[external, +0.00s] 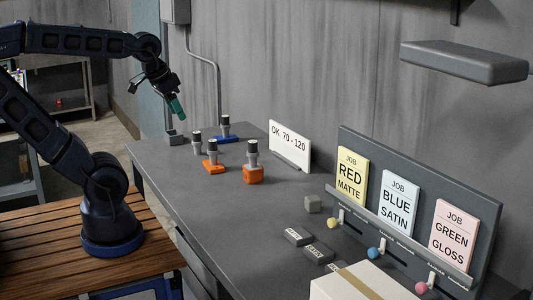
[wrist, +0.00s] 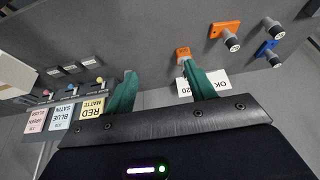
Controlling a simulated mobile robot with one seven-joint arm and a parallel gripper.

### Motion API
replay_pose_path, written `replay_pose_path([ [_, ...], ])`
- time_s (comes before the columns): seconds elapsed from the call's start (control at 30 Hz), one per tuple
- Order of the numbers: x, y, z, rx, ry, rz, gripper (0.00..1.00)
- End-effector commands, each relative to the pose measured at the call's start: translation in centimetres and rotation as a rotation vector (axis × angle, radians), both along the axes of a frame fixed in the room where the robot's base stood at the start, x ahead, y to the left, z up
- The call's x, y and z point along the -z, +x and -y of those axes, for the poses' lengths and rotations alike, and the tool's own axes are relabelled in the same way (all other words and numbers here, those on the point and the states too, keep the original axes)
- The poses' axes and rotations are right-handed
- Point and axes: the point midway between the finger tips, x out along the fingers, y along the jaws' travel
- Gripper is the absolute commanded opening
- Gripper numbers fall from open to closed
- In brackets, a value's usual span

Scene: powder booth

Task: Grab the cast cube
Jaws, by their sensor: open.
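A small grey cube (external: 313,204), which looks like the cast cube, sits on the grey bench in front of the job board in the external view. I cannot make it out clearly in the wrist view, where a finger may cover it. My gripper (external: 176,107) is raised above the far left end of the bench, well away from the cube. In the wrist view my gripper (wrist: 158,70) has its two teal fingers spread, with nothing held between them.
Orange blocks (external: 253,175) and a blue base (external: 223,138) carry upright grey cylinders mid-bench. A white sign (external: 290,145) stands behind them. A job board (external: 415,210) with coloured balls, dark labelled blocks (external: 298,236) and a white box (external: 362,284) fill the right end.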

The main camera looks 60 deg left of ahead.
Motion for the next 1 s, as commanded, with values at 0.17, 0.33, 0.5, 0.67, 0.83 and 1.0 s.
replay_pose_path([
  [0.17, 0.0, 0.0, 0.0, 0.0, 0.0, 0.0, 0.64],
  [0.33, 0.0, 0.1, 0.0, -0.003, -0.003, -0.002, 0.64],
  [0.5, -0.2, 1.8, 0.6, -0.046, -0.054, -0.03, 0.64],
  [0.67, -0.3, 5.1, 1.7, -0.139, -0.147, -0.088, 0.64],
  [0.83, 0.0, 8.8, 3.1, -0.249, -0.24, -0.156, 0.64],
  [1.0, 0.8, 12.6, 4.6, -0.368, -0.32, -0.228, 0.64],
])
